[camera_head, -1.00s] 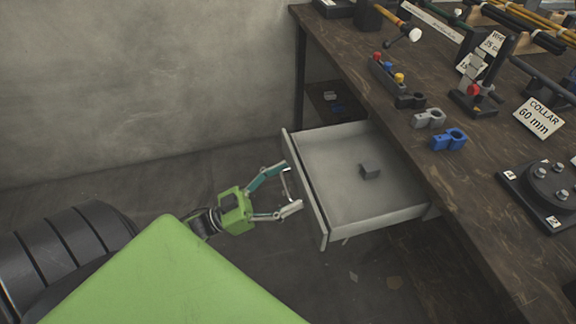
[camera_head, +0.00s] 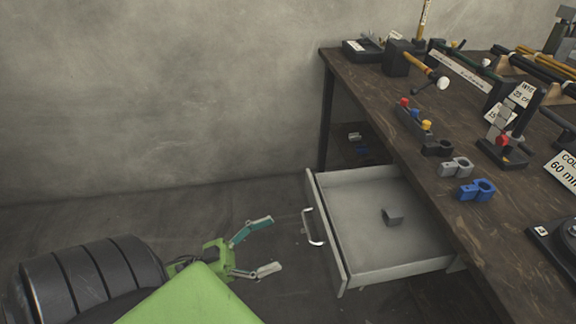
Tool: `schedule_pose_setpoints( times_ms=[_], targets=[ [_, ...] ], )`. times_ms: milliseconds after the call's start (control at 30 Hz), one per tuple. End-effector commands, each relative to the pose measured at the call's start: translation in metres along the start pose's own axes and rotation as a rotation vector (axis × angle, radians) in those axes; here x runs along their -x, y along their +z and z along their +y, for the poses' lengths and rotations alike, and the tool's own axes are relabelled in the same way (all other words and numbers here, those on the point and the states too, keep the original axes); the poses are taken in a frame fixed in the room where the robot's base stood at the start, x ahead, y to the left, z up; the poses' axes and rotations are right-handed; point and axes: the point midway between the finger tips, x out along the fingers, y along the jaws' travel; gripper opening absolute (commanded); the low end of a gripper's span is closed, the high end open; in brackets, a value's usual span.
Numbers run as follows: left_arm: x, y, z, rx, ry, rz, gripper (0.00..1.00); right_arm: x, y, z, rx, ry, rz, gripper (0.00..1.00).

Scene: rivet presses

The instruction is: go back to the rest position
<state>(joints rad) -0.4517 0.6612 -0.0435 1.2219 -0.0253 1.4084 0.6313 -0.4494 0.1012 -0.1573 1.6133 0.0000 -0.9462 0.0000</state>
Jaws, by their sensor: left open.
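My left gripper (camera_head: 268,245) is open and empty, with its two fingers spread toward the drawer. It is left of the drawer handle (camera_head: 313,228), with a gap between them. The drawer (camera_head: 343,279) is pulled out from the workbench (camera_head: 440,190). My right gripper is not in view.
The open drawer juts out into the floor space. On the bench are a blue collar part (camera_head: 475,190), a grey one (camera_head: 456,166), a small press (camera_head: 507,145) and a mallet (camera_head: 428,73). The floor (camera_head: 150,212) by the wall is clear.

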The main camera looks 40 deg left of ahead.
Motion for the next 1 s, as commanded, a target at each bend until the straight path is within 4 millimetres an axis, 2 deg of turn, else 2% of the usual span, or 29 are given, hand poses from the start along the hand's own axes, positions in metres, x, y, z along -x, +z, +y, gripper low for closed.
schedule_pose_setpoints(
  times_ms=[133, 333, 833, 1000],
  targets=[
    [0.015, 0.0, 0.0, 0.0, 0.0, 0.0, 0.81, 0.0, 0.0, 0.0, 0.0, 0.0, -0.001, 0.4],
    [0.018, 0.0, 0.0, 0.0, 0.0, 0.001, 0.81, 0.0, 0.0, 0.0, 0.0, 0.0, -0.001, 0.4],
    [0.017, 0.001, 0.0, 0.0, -0.003, -0.001, 0.81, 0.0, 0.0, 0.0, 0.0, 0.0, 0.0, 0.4],
    [0.0, 0.02, -0.002, -0.007, -0.063, -0.052, 0.81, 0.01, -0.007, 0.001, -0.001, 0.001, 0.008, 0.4]
  ],
)
